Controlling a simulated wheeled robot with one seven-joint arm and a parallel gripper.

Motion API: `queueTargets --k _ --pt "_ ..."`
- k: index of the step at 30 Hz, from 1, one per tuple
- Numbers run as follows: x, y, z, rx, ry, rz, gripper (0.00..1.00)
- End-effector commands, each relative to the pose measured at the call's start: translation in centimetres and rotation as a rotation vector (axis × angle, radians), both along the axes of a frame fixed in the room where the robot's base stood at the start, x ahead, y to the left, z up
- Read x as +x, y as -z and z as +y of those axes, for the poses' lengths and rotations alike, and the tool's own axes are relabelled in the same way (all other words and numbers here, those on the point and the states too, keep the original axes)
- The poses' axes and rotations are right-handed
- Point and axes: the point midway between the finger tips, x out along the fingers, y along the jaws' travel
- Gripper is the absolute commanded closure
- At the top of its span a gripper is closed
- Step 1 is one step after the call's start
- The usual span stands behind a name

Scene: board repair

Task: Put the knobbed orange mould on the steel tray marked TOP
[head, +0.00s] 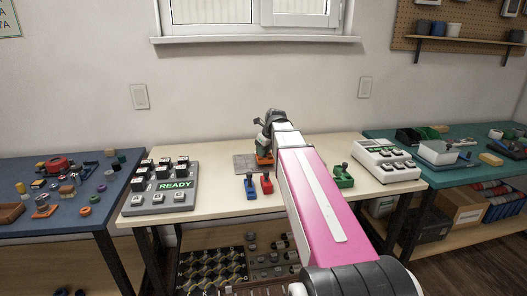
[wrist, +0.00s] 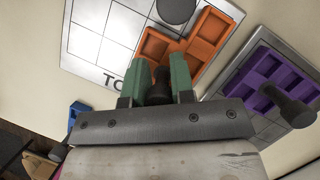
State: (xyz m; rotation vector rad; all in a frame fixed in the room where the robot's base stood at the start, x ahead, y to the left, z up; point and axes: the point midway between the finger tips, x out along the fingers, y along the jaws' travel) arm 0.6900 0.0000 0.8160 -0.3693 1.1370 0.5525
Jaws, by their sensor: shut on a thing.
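The orange mould (wrist: 205,38) has square open pockets and shows just beyond my fingertips in the wrist view. My gripper (wrist: 160,82) has green fingers and is shut on a dark knob between them, at the mould's near edge. The mould is over a steel tray (wrist: 88,43) with grid lines and letters reading "TO", the rest hidden by a finger. I cannot tell if the mould touches the tray. In the head view the orange mould (head: 264,160) is under my gripper (head: 265,149), at the right side of the grey tray (head: 243,166).
A purple mould (wrist: 256,80) with a dark knob lies on another steel plate at right in the wrist view. In the head view, blue (head: 250,187), red (head: 267,183) and green (head: 343,177) pieces stand nearby. A READY panel (head: 158,198) is left, a white keyed box (head: 386,165) right.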

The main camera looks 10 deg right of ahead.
Motion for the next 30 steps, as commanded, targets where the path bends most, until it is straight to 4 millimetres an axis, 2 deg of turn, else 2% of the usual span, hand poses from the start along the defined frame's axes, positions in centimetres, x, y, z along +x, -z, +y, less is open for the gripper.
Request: queueTargets --k 23,24,25,26,30 --pt "0.0 0.94 0.0 0.0 0.0 0.0 1.0" --pt "0.02 0.92 0.0 0.0 0.0 0.0 0.64" --pt "0.02 0.92 0.0 0.0 0.0 0.0 0.54" --pt "0.02 0.92 0.0 0.0 0.0 0.0 0.47" --pt "0.01 0.92 0.01 0.0 0.0 0.0 0.47"
